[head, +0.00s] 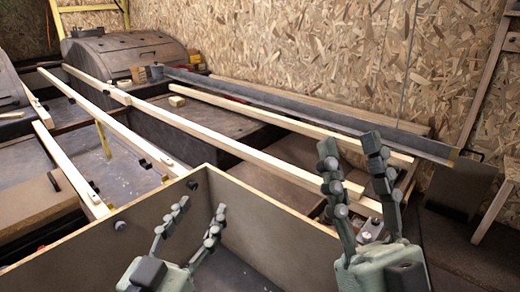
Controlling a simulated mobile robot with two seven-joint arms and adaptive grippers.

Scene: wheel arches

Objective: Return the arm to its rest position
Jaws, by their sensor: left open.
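My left gripper (202,207) is at the lower centre of the head view, in front of the grey panelled box. Its two fingers stand apart, pointing up, with nothing between them. My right gripper (350,145) is to the right and higher in the picture. Its fingers are also spread and point up, with no object visible between them. The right gripper's fingers overlap the ends of the long wooden slats in the picture; I cannot tell whether they touch. Most of both arms is out of view.
The grey box (262,215) has a raised wooden rim near both grippers. Long wooden slats (230,143) run across the scene behind it. A dark wheel arch (120,52) stands at the back left. A small wood block (177,101) lies behind the slats. A chipboard wall (300,45) closes the back.

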